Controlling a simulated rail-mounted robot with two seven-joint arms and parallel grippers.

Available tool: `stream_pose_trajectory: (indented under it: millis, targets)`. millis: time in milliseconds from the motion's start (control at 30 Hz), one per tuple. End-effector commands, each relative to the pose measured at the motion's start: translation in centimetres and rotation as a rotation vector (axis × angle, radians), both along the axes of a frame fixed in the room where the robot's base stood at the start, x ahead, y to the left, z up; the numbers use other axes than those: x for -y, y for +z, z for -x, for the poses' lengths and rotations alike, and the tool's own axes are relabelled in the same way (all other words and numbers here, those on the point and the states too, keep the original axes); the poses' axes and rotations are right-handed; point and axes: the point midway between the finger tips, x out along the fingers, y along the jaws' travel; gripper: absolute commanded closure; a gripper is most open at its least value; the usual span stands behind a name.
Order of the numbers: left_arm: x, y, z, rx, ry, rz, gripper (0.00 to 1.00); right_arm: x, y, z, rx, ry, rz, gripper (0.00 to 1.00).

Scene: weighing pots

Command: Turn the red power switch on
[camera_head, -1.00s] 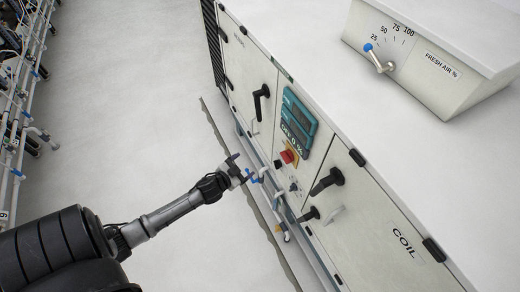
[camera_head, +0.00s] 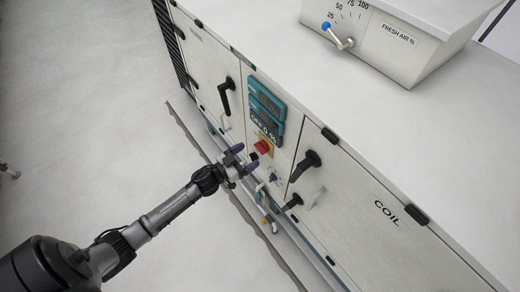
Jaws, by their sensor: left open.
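The red power switch (camera_head: 263,147) sits on a yellow plate on the front panel of the white cabinet, below the teal display unit (camera_head: 265,108). My left gripper (camera_head: 246,160) is open and empty. In the picture its fingertips are just left of and below the switch, close to the panel. I cannot tell whether a finger touches the panel. My right gripper is not in view.
Black door handles (camera_head: 226,96) and (camera_head: 305,165) stick out from the cabinet front (camera_head: 350,215). Pipes with a valve (camera_head: 266,221) run along its lower edge. A fresh air box with a lever (camera_head: 340,38) stands on top.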

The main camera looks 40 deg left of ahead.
Motion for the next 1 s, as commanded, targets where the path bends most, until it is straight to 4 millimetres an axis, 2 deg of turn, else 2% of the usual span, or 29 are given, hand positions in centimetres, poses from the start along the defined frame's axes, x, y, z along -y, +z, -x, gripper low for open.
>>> stream_pose_trajectory:
  millis: [33, 200, 400, 867, 1000]
  targets:
    - [0.2, -0.1, -1.0, 0.004, -0.001, -0.002, 0.17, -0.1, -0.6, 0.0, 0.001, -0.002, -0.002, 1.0]
    - [0.8, -0.1, -3.5, 0.002, 0.0, -0.003, 0.17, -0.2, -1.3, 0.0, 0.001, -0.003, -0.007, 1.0]
    - [1.2, -0.1, -5.3, 0.0, 0.0, -0.002, 0.17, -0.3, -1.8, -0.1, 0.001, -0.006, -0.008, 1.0]
    - [1.4, 0.0, -6.0, -0.001, 0.0, -0.001, 0.17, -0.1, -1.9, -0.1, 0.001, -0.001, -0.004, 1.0]
    - [1.4, 0.0, -6.0, -0.001, 0.0, -0.001, 0.29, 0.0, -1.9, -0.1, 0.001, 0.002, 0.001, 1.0]
